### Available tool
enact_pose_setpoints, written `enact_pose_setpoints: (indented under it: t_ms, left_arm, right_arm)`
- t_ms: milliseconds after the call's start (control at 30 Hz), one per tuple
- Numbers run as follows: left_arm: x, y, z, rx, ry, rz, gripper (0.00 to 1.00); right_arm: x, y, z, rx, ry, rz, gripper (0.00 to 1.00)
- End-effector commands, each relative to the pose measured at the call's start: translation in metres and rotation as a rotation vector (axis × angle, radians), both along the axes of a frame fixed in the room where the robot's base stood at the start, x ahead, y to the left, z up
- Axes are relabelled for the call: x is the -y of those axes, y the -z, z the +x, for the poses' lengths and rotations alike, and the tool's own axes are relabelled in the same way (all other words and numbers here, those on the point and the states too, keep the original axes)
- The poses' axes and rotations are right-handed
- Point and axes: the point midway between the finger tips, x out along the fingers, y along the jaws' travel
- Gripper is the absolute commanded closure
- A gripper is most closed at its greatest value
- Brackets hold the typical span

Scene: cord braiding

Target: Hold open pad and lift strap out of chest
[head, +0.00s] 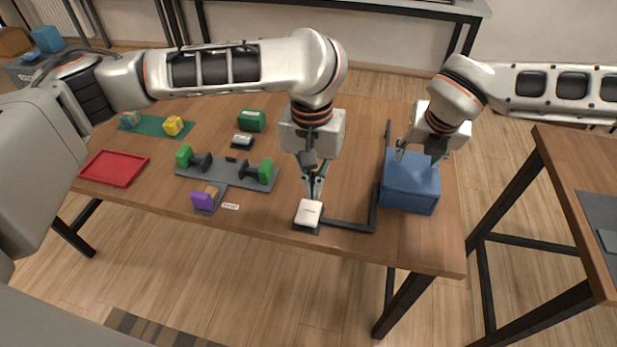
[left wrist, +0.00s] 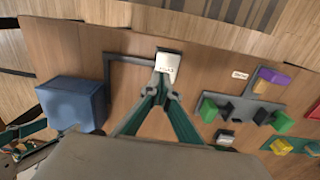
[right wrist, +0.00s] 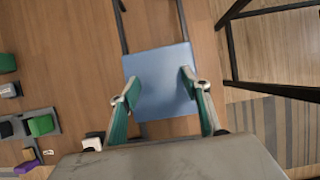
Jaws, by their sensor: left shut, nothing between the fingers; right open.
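The white pad (head: 308,213) sits on a small dark base near the table's front edge; it also shows in the left wrist view (left wrist: 168,64). My left gripper (head: 313,194) points down with its closed fingertips at the pad's far edge; whether they press on it I cannot tell. The chest is a blue box (head: 409,191) at the table's right end, and its top (right wrist: 160,75) looks like a flat, closed blue surface in the right wrist view. My right gripper (head: 421,155) is open and empty above the chest. No strap is visible.
Dark bars (head: 347,224) run along the table from the pad toward the chest. A grey holder (head: 226,174) with green-ended pieces, a purple block (head: 203,200), a green block (head: 251,120) and a red tray (head: 113,168) lie to the left. Another table (head: 580,180) stands at right.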

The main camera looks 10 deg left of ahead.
Motion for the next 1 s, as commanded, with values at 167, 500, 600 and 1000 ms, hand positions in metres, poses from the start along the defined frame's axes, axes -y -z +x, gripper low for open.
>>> enact_pose_setpoints:
  t_ms: [167,500,600,1000]
  left_arm:
    - [-0.012,-0.008,0.007,0.011,-0.035,0.033,1.0]
    - [-0.012,0.019,0.007,0.008,-0.038,0.033,1.0]
    - [-0.012,0.03,0.006,0.008,-0.037,0.033,1.0]
    - [-0.013,0.051,0.008,0.012,-0.038,0.034,1.0]
  right_arm:
    - [0.0,0.0,0.0,0.0,0.0,0.0,0.53]
    - [0.0,0.0,0.0,0.0,0.0,0.0,0.53]
    - [0.0,0.0,0.0,0.0,0.0,0.0,0.53]
    - [0.0,0.0,0.0,0.0,0.0,0.0,0.53]
